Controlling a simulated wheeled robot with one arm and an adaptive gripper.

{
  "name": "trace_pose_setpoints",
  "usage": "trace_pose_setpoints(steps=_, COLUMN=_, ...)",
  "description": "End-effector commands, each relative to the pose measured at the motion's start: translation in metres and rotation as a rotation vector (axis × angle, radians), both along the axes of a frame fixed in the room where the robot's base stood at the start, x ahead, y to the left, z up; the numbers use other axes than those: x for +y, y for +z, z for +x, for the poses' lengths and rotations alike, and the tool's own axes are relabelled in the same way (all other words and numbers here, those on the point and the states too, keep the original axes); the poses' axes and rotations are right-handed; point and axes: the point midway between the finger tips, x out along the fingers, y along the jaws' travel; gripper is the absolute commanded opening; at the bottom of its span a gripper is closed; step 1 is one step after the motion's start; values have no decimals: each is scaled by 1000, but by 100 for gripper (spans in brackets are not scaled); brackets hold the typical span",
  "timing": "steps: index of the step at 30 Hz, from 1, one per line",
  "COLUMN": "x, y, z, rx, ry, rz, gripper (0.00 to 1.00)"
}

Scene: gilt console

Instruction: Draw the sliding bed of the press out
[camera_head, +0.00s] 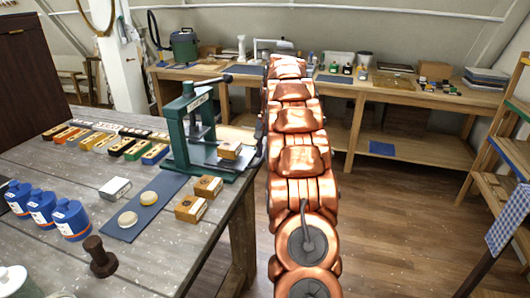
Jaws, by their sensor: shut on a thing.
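The press (176,138) is a green frame with an upright screw column, standing at the right edge of the grey wooden table. Its flat sliding bed (211,159) lies low and sticks out to the right of the frame, with a wooden block (229,150) on it. My gripper (258,155) is a dark shape beside the bed's right end, largely hidden by my copper arm. It is shut at the bed's right end; its fingertips and the exact place of the hold are hidden.
Two wooden blocks (209,186) and a blue mat (143,208) with two pale discs lie in front of the press. Blue bottles (72,220), a dark wooden stamp (100,257) and rows of small boxes (104,143) share the table. Open floor (385,230) lies to the right.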

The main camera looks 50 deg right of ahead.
Motion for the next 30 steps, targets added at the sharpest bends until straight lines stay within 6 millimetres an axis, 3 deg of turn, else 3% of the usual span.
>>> trace_pose_setpoints(steps=4, x=-2, y=2, z=0, rx=-5, ry=-2, rz=-5, gripper=0)
trace_pose_setpoints(steps=5, x=-2, y=2, z=0, rx=-5, ry=-2, rz=-5, gripper=14)
trace_pose_setpoints(steps=12, x=-1, y=1, z=0, rx=-2, ry=-2, rz=-2, gripper=37)
trace_pose_setpoints(steps=23, x=-1, y=3, z=0, rx=-1, ry=-1, rz=0, gripper=37)
trace_pose_setpoints(steps=30, x=-3, y=28, z=-3, rx=-5, ry=0, rz=-2, gripper=37)
